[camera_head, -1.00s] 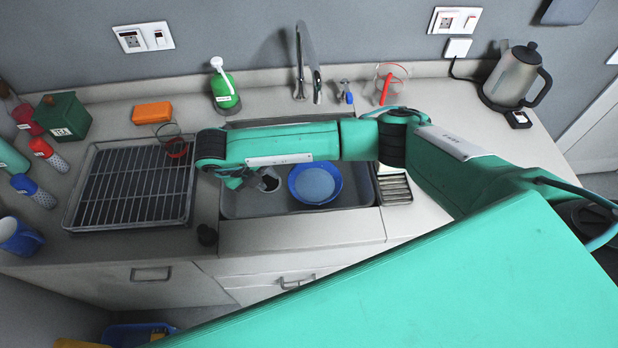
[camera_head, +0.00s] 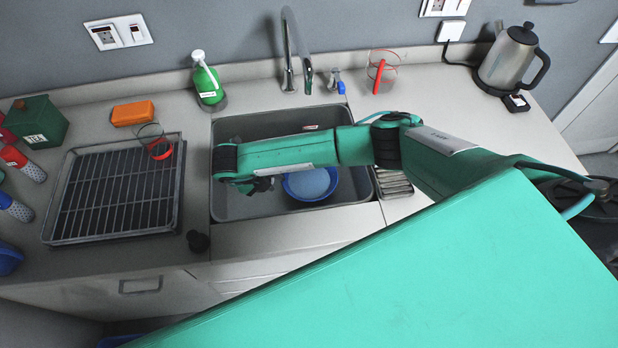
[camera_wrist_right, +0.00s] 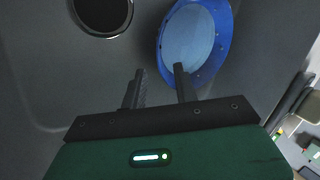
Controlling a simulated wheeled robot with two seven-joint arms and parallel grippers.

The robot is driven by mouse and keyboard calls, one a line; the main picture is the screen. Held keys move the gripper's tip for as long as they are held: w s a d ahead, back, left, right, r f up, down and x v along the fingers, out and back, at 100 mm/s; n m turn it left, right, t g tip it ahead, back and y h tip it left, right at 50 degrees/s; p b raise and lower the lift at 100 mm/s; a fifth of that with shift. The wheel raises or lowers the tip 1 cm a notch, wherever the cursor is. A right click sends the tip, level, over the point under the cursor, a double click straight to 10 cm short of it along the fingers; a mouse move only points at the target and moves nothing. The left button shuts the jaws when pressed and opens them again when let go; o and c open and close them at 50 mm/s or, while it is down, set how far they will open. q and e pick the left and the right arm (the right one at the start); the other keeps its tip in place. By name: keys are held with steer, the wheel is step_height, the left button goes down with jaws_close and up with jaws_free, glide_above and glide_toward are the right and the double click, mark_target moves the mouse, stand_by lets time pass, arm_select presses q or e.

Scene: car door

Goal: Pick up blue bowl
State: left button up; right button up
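The blue bowl (camera_head: 315,185) rests in the sink, its far part hidden behind my right arm in the head view. In the right wrist view the bowl (camera_wrist_right: 192,40) is at the upper middle, with a blue rim and paler inside. My right gripper (camera_head: 262,187) is just left of the bowl over the sink. In the right wrist view the fingers of the gripper (camera_wrist_right: 158,72) are apart with nothing between them. The right finger overlaps the bowl's near rim; I cannot tell whether it touches. My left gripper is not in view.
The sink (camera_head: 232,205) has walls around the bowl, with a dark drain (camera_wrist_right: 103,14) in its floor. A faucet (camera_head: 290,60) stands behind. A drying rack (camera_head: 120,190) with a red-marked glass (camera_head: 158,148) is left. A kettle (camera_head: 508,62) stands at the back right.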

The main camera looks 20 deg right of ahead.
steer(key=shift+d+f, duration=0.25)
steer(key=shift+f, duration=0.1)
steer(key=p+x, duration=0.2)
steer(key=x, duration=0.2)
steer(key=shift+s+d+f+p, duration=0.1)
steer(key=shift+s+f+p, duration=0.1)
steer(key=shift+p, duration=0.1)
steer(key=shift+d+f, duration=0.1)
steer(key=shift+f, duration=0.15)
steer(key=shift+c, duration=0.2)
steer(key=shift+w, duration=0.1)
jaws_close()
